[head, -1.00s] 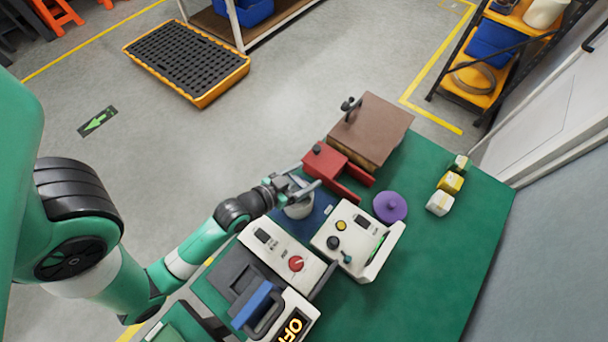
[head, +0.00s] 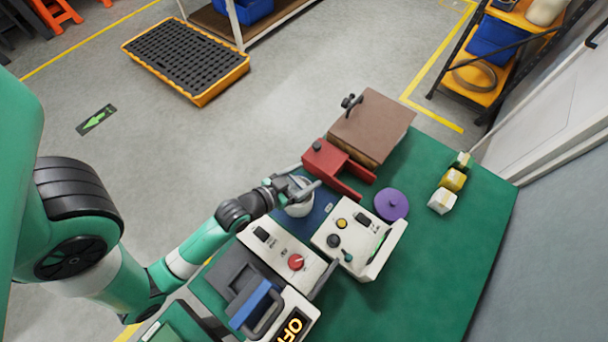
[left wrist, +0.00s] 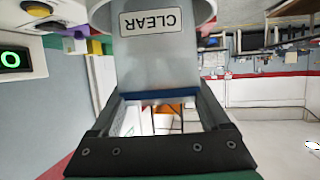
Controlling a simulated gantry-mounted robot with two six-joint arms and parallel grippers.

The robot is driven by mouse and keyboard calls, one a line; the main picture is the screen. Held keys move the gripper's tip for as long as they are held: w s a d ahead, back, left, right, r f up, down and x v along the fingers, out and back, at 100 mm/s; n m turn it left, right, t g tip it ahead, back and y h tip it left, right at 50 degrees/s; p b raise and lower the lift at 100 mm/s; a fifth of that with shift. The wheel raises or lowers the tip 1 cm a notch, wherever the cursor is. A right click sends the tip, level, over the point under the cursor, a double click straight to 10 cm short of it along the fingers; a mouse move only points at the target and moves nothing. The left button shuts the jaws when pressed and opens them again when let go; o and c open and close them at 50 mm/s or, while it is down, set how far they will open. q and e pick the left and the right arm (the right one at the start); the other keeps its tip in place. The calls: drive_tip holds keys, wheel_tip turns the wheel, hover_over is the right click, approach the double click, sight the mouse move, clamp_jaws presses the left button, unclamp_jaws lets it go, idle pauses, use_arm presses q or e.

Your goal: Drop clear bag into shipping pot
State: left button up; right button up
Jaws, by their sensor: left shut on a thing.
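My left gripper (head: 307,177) is over the pale round pot (head: 299,209) on the bench and partly covers it. In the left wrist view my left gripper (left wrist: 157,98) is shut on the clear bag (left wrist: 157,66), a greyish see-through piece with a white "CLEAR" label that appears upside down. Part of the pot's pale wall (left wrist: 100,12) shows around the bag at the top of that view. The bag's far end overlaps the pot there; I cannot tell how deep it is inside. In the head view the bag is hard to make out. My right gripper is not in view.
A red fixture (head: 335,165) and a brown box (head: 372,125) stand just beyond the pot. White control boxes (head: 285,255) stand close on the near side. A purple lid-like disc (head: 391,205) lies to the right. Small packages (head: 442,200) stand farther right, with free green bench between.

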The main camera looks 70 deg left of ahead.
use_arm(q)
drive_tip(key=shift+f, duration=0.45)
drive_tip(key=shift+r, duration=0.15)
idle(0.4)
drive_tip(key=o, duration=1.2)
drive_tip(key=shift+c, duration=0.2)
wheel_tip(320, 180, up, 8)
drive_tip(key=p, duration=0.8)
drive_tip(key=shift+r+p, duration=0.1)
drive_tip(key=shift+p, duration=0.25)
